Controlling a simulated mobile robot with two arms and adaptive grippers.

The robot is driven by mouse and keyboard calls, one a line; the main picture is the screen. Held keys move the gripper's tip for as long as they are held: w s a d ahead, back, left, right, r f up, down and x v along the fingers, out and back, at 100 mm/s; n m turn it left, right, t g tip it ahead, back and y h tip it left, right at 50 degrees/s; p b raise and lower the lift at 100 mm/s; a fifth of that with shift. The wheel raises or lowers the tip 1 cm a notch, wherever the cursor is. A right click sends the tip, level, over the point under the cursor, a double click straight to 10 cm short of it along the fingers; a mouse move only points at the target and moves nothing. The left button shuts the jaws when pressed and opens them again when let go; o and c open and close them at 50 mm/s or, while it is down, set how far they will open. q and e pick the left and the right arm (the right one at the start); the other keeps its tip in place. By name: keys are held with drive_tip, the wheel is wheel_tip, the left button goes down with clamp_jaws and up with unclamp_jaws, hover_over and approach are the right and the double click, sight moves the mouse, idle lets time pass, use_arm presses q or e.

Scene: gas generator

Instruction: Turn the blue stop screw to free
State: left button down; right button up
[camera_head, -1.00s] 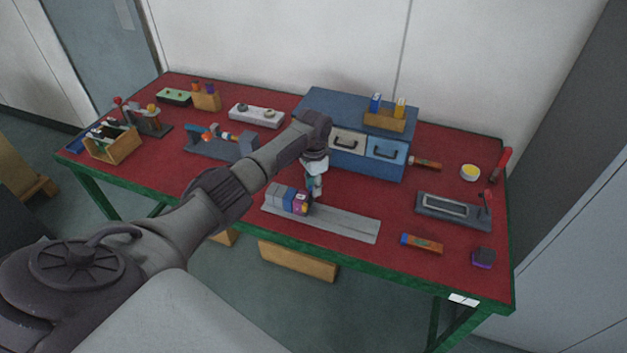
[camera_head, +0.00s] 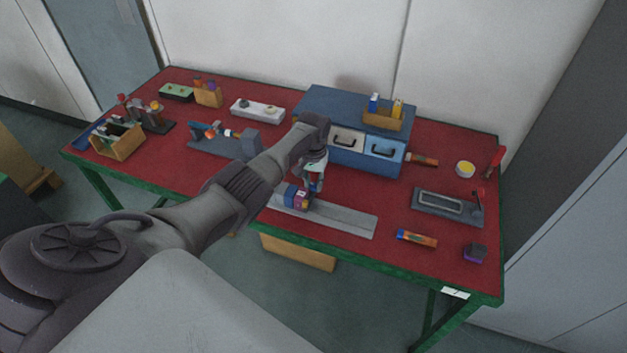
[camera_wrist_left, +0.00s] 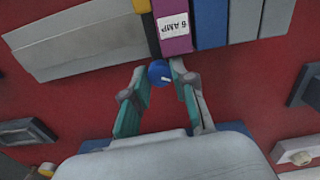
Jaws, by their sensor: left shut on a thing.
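In the head view, my left gripper (camera_head: 314,182) is just behind the row of modules (camera_head: 299,198) on the grey rail (camera_head: 345,220). The screw is too small to make out there. My right gripper is not in view.
The red table (camera_head: 335,262) holds a blue drawer cabinet (camera_head: 340,105) behind my gripper. An orange and blue cylinder (camera_head: 417,238), a dark frame (camera_head: 447,206) and a purple and black block (camera_head: 475,252) lie right. A wooden tool box (camera_head: 118,143) stands left.

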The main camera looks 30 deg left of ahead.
sight(314, 184)
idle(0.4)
use_arm(q)
drive_tip(key=c, duration=0.9)
unclamp_jaws()
drive_tip(key=shift+c, duration=0.2)
drive_tip(key=shift+r, duration=0.1)
wheel_tip(314, 184, up, 12)
